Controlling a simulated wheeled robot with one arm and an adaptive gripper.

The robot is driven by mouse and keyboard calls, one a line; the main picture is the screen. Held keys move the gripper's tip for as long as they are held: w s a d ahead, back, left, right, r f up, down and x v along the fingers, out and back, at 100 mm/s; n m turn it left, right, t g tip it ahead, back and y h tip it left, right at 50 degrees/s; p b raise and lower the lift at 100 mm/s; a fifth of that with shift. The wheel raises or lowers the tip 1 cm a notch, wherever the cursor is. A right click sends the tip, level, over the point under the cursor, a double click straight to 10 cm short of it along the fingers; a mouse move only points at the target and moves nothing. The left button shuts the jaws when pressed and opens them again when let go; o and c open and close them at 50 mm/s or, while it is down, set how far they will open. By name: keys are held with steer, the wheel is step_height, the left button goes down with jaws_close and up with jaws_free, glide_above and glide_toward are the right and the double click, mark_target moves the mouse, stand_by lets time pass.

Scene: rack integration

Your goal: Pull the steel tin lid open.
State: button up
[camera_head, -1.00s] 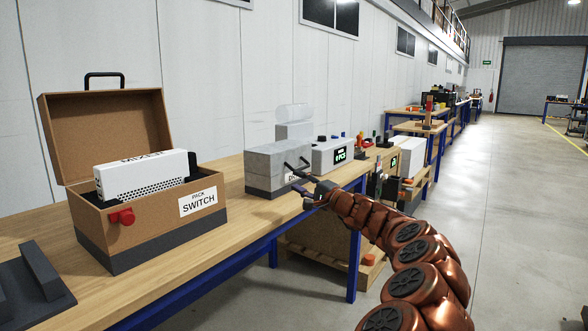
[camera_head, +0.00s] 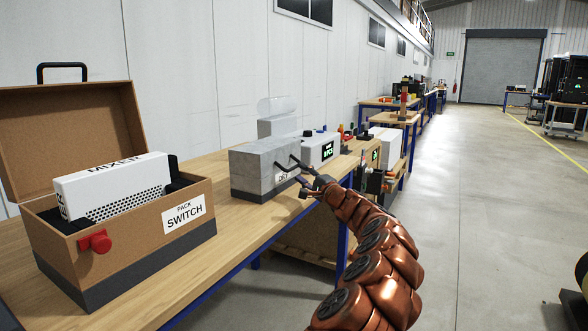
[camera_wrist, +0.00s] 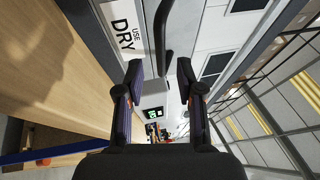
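The steel tin (camera_head: 262,168) is a grey box with a dark lower band on the workbench, and its lid looks shut. A dark bar handle (camera_head: 291,161) sticks out from its front above a white label. My gripper (camera_head: 309,181) is just right of the handle in the head view. In the wrist view my gripper (camera_wrist: 157,72) is open and empty. The dark handle (camera_wrist: 162,38) shows in the gap ahead between the two fingers, and the label reading DRY (camera_wrist: 125,30) is left of it. I cannot tell whether any finger touches the handle.
A cardboard box (camera_head: 130,250) labelled SWITCH stands open at left, holding a white MIXER unit (camera_head: 115,187). A white device (camera_head: 320,150) with a green display is beyond the tin. The wooden workbench (camera_head: 225,245) has blue legs.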

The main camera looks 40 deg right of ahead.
mark_target(295, 168)
steer(key=w, duration=0.2)
steer(key=shift+w+r, duration=0.15)
steer(key=shift+w, duration=0.15)
steer(key=shift+w+d+r, duration=0.25)
steer(key=shift+w, duration=0.85)
steer(key=shift+r, duration=0.1)
jaws_close()
